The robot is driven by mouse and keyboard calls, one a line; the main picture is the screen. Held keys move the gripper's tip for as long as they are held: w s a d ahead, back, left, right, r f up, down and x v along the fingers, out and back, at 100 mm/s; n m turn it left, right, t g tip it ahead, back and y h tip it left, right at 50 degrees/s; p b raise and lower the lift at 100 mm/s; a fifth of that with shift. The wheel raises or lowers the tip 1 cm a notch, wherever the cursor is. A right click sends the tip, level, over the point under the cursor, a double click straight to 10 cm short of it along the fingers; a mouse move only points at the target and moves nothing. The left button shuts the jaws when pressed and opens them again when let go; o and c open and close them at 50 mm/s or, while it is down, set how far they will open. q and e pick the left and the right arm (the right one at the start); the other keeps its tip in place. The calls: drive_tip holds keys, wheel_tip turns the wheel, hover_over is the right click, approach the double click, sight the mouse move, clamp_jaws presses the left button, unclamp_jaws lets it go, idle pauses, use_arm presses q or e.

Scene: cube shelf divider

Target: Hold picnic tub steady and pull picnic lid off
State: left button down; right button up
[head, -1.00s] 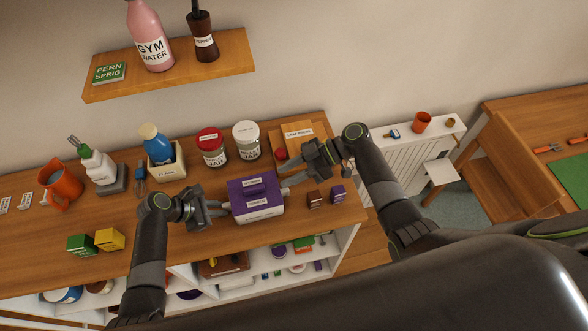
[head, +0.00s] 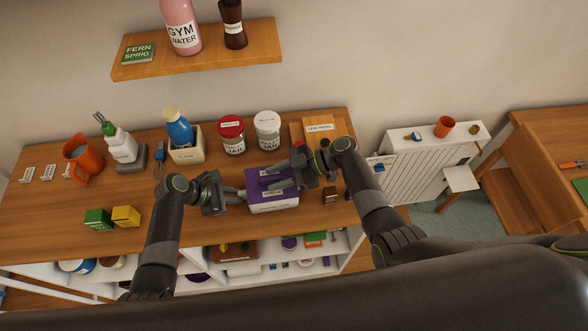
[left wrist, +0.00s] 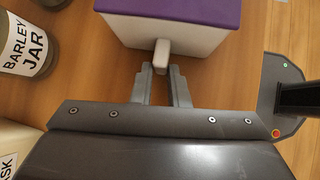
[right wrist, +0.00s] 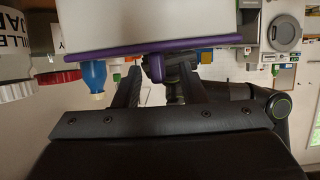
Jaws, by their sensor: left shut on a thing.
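The picnic tub (head: 275,206) is a white box with a purple picnic lid (head: 256,178) on top, standing on the wooden counter. My left gripper (head: 240,193) is at the tub's left side. In the left wrist view its fingers (left wrist: 161,82) are shut on a white tab (left wrist: 161,56) on the tub's wall. My right gripper (head: 275,182) is over the lid and hides part of it. In the right wrist view its open fingers (right wrist: 158,80) stand either side of the lid's purple handle (right wrist: 157,68), with visible gaps. The lid sits on the tub (right wrist: 150,22).
A red-lidded jar (head: 232,137) and a white-lidded jar (head: 267,133) stand behind the tub. A small brown box (head: 329,195) is close to its right. Green (head: 98,220) and yellow (head: 126,216) boxes are at the front left. The counter's front edge is near.

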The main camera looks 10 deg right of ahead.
sight(270, 178)
use_arm(q)
drive_tip(key=shift+f, duration=0.1)
use_arm(e)
drive_tip(key=shift+x, duration=1.05)
clamp_jaws()
drive_tip(key=shift+r, duration=0.7)
drive_tip(key=shift+s+r, duration=0.1)
drive_tip(key=shift+r, duration=1.3)
